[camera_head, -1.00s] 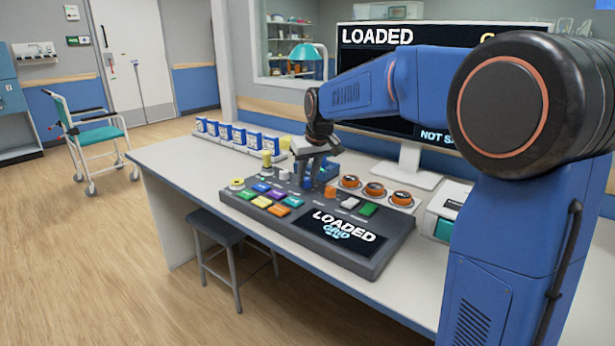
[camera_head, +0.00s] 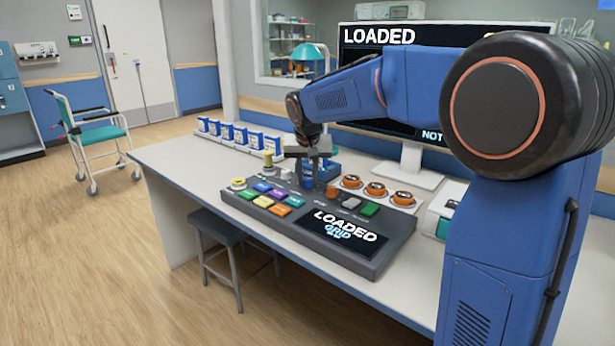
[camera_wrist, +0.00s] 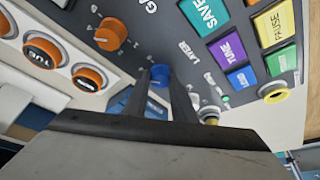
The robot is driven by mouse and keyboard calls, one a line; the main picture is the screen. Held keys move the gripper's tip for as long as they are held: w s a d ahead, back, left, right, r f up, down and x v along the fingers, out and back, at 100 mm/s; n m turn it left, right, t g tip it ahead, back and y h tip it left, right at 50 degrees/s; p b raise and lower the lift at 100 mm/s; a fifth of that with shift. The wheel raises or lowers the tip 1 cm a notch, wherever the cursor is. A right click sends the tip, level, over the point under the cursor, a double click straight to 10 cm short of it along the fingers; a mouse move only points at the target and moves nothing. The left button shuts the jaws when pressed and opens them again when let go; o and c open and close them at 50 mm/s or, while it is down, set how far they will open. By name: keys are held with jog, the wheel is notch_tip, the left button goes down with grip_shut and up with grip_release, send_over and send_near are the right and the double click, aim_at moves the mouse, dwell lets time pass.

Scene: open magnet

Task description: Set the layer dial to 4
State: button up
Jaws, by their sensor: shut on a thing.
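The grey console (camera_head: 285,235) lies on the white desk with its screen reading "LOADED" and "GRID". A blue dial (camera_head: 308,183) sits at its back edge; I take it as the layer dial, since the "LAYER" label is beside it in the wrist view. My gripper (camera_head: 309,172) is over this dial, pointing down. In the wrist view the two dark fingers of my gripper (camera_wrist: 161,88) are on either side of the blue dial (camera_wrist: 160,73), shut on it. The dial's pointer and numbers are too small or hidden to read.
An orange dial (camera_wrist: 111,34) is close beside the blue one. The monitor (camera_head: 408,160) stands behind. Coloured keys (camera_head: 278,194) fill the console's left part.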

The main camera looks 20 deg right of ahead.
jog(key=o, duration=1.1)
jog(key=shift+c, duration=0.2)
jog(key=v, duration=1.7)
jog(key=shift+r, duration=0.2)
jog(key=shift+s, duration=0.15)
